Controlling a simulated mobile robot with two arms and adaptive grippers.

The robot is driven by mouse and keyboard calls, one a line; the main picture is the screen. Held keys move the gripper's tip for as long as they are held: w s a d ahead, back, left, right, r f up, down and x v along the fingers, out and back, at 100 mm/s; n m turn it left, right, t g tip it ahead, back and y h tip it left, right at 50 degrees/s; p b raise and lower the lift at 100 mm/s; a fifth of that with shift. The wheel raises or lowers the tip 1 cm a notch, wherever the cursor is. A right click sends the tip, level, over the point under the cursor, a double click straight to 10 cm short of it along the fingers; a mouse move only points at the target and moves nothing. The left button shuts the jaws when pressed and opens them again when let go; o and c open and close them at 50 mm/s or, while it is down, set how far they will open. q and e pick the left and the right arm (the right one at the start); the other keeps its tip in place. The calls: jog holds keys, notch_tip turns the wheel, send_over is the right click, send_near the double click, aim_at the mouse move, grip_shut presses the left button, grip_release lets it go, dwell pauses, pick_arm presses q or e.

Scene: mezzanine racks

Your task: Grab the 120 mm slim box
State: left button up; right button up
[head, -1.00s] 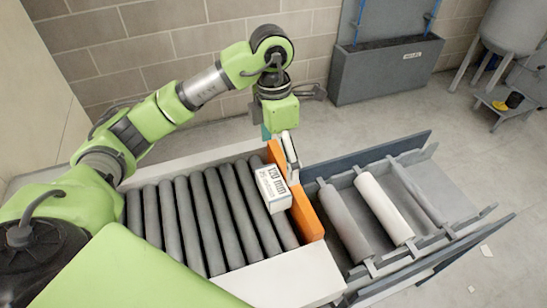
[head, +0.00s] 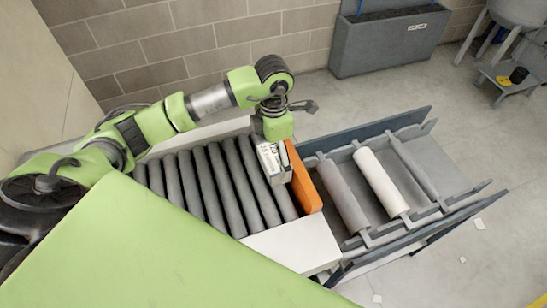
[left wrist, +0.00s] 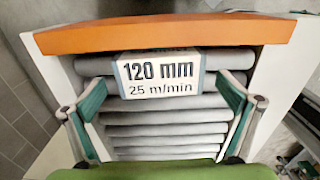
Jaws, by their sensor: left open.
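The 120 mm slim box (head: 270,164) is a small white box standing on the grey rollers beside an orange end stop (head: 306,181). In the left wrist view the box (left wrist: 160,76) shows its printed face, "120 mm" and "25 m/min". My left gripper (head: 274,150) is low over the box in the head view. In the left wrist view my left gripper (left wrist: 163,98) is open, with one green-padded finger on each side of the box and gaps between. Part of the box is hidden by the gripper in the head view. My right gripper is not in view.
The roller bed has a white frame (head: 292,247). To its right a grey conveyor section holds a white roller (head: 381,181) and grey rollers between dark side rails. A grey wall trough (head: 388,42) stands at the back. The floor on the right is mostly clear.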

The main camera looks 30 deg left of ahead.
pick_arm(q)
jog(key=shift+f, duration=1.15)
jog(key=c, duration=1.3)
jog(key=shift+r, duration=0.1)
